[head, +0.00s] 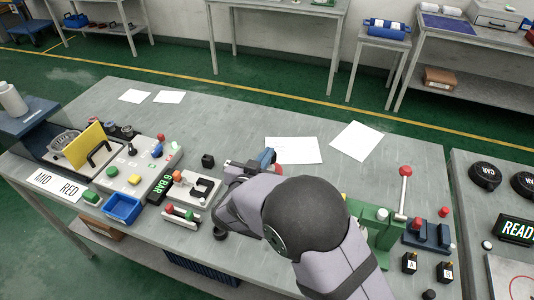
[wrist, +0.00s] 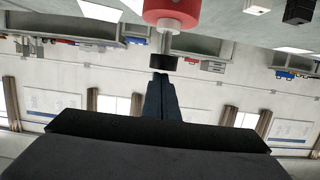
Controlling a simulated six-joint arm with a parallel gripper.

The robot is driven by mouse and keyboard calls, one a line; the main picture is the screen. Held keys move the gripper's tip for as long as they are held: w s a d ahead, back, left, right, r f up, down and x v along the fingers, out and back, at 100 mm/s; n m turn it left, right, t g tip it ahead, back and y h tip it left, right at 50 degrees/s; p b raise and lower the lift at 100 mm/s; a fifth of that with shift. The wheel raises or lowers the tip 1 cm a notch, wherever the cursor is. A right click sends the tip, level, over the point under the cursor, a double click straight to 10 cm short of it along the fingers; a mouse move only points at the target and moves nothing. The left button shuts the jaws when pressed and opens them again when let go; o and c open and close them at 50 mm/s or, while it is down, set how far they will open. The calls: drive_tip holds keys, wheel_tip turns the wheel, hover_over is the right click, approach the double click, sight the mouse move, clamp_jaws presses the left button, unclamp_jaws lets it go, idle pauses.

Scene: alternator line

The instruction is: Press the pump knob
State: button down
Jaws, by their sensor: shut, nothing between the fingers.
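In the wrist view, which is upside down, a red round body (wrist: 172,10) stands at the top edge, cut off by the frame. A grey stem comes out of it and ends in a short black knob (wrist: 163,62), which looks like the pump knob. My gripper (wrist: 160,80) is shut and empty. Its dark fingertips are right at the knob's end face; I cannot tell whether they touch it. In the head view my arm covers the area around my gripper, and I cannot make out the pump there.
The grey bench holds a control box (head: 138,165) with coloured buttons, a blue bin (head: 122,208) and a white fixture (head: 192,190) left of my arm. A red-balled lever (head: 405,172) stands at the right. White sheets (head: 293,150) lie behind my arm; the back of the bench is mostly clear.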

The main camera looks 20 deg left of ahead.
drive_tip(key=shift+f, duration=0.15)
drive_tip(key=shift+s+f+b, duration=0.1)
drive_tip(key=shift+f+b, duration=1)
drive_tip(key=shift+f, duration=0.65)
drive_tip(key=shift+r+p, duration=0.5)
drive_tip(key=shift+p, duration=0.05)
drive_tip(key=s+r, duration=0.6)
drive_tip(key=s, duration=0.3)
drive_tip(key=shift+s+b, duration=0.3)
drive_tip(key=shift+b, duration=0.05)
idle(0.3)
